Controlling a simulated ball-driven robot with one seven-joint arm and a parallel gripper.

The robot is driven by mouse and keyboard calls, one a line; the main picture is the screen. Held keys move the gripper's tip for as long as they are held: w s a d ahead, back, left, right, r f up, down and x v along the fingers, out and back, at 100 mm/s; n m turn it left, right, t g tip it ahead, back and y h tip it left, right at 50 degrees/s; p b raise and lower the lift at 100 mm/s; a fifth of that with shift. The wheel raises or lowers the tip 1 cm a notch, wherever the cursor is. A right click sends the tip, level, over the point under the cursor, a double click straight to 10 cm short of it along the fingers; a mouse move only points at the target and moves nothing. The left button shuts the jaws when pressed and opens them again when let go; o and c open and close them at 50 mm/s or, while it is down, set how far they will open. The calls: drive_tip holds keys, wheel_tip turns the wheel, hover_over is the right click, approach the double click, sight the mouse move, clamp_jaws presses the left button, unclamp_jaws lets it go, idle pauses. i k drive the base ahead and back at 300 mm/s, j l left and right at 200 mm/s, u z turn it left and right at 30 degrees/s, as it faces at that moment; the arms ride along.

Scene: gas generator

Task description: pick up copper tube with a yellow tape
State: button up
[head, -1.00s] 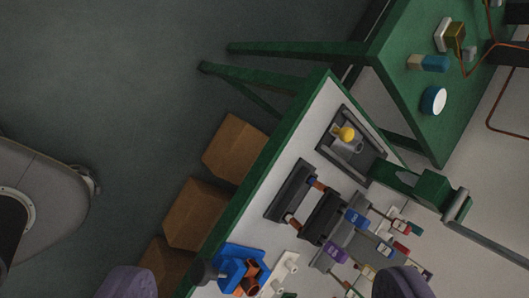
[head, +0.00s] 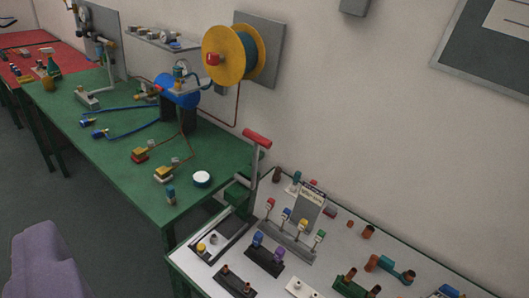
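No tube can be made out with certainty as copper with yellow tape. In the head view, a grey rack (head: 285,240) on the white-topped table holds several thin upright pieces with coloured tops. One has a yellow top (head: 286,214), but I cannot tell if it is the taped tube. Short bare copper-coloured pieces (head: 368,232) stand to the right of the rack. One purple finger of my gripper (head: 45,262) shows at the lower left, away from the tables. The other finger is not visible, and nothing is seen held.
The white-topped table (head: 335,225) carries a lever with a red handle (head: 257,138) at its left end. A green table (head: 110,120) stands beyond it, with a yellow reel (head: 228,55) above on the wall. Grey floor (head: 100,215) is clear at left.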

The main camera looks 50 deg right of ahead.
sight(352, 273)
drive_tip(key=z, duration=1.9)
drive_tip(key=k+j+u, duration=0.15)
drive_tip(key=k, duration=0.25)
drive_tip(key=k+j+u, duration=0.15)
drive_tip(key=k+j, duration=0.15)
drive_tip(key=k+z, duration=0.1)
drive_tip(key=z, duration=0.35)
